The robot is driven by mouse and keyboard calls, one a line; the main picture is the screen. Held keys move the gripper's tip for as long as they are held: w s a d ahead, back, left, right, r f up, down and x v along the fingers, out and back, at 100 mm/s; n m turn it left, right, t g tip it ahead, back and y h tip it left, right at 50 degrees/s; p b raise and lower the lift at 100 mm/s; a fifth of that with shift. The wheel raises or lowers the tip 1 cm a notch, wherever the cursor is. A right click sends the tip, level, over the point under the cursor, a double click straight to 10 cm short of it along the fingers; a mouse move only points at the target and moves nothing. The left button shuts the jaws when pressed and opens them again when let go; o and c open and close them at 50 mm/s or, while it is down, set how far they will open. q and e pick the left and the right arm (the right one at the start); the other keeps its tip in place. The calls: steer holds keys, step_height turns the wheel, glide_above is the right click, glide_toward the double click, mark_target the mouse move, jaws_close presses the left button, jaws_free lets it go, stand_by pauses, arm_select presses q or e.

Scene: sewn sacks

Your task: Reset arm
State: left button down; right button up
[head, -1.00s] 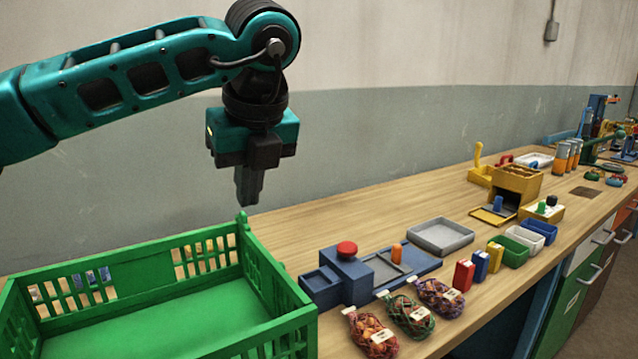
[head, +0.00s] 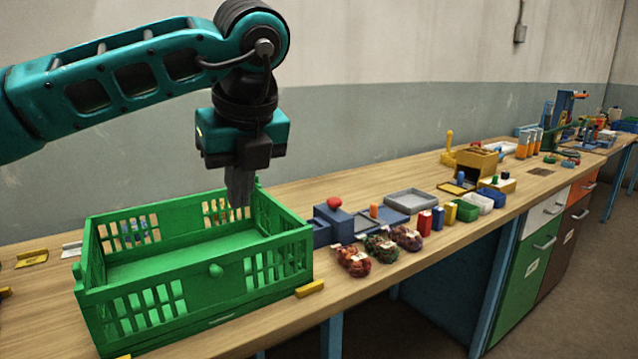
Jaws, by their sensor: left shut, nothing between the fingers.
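My left gripper (head: 240,190) points down with its fingers shut and nothing between them. In the picture it is in front of the far right corner of the green crate (head: 190,286); its exact height over the rim is hard to tell. The crate stands on the wooden workbench (head: 345,272), and the part of its floor that shows is empty. Three sewn net sacks lie in a row right of the crate: a reddish one (head: 353,261), a green one (head: 381,248) and a purple-red one (head: 406,237). My right gripper is not in the view.
A blue box with a red knob (head: 334,205) stands behind the sacks. Small red, blue and yellow boxes, a grey tray (head: 410,198) and coloured bins (head: 478,201) are further right. A yellow block (head: 309,288) lies by the crate's front right corner.

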arm_select(q)
steer(key=s+d+f+m+g+h, duration=0.5)
steer(key=s+d+f+h, duration=0.2)
steer(key=d+f, duration=0.45)
steer(key=s+d+r+g+h, duration=0.45)
steer(key=s+d+h, duration=0.25)
steer(key=d+h, duration=0.4)
steer(key=w+a+f+n+t+h+p, duration=0.1)
steer(key=w+a+n+t+h, duration=0.25)
steer(key=n+t, duration=0.25)
steer(key=w+a+f+n+t+h, duration=0.1)
steer(key=w+a+n+t+h, duration=0.25)
steer(key=n+t, duration=0.3)
steer(key=w+a+f+n+t+y, duration=0.2)
steer(key=a+f+n+t+y, duration=0.65)
steer(key=f+n+t, duration=0.3)
steer(key=s+a+f+n+g+y, duration=0.3)
steer(key=s+a+f+y, duration=0.3)
steer(key=f, duration=0.6)
steer(key=s+a+f+n+g+y, duration=0.4)
steer(key=s+a+f+y, duration=0.2)
steer(key=f, duration=0.6)
steer(key=s+a, duration=0.2)
steer(key=shift+s+a+n+p, duration=0.25)
steer(key=shift+s+n+p, duration=0.05)
steer(key=shift+s+p, duration=0.1)
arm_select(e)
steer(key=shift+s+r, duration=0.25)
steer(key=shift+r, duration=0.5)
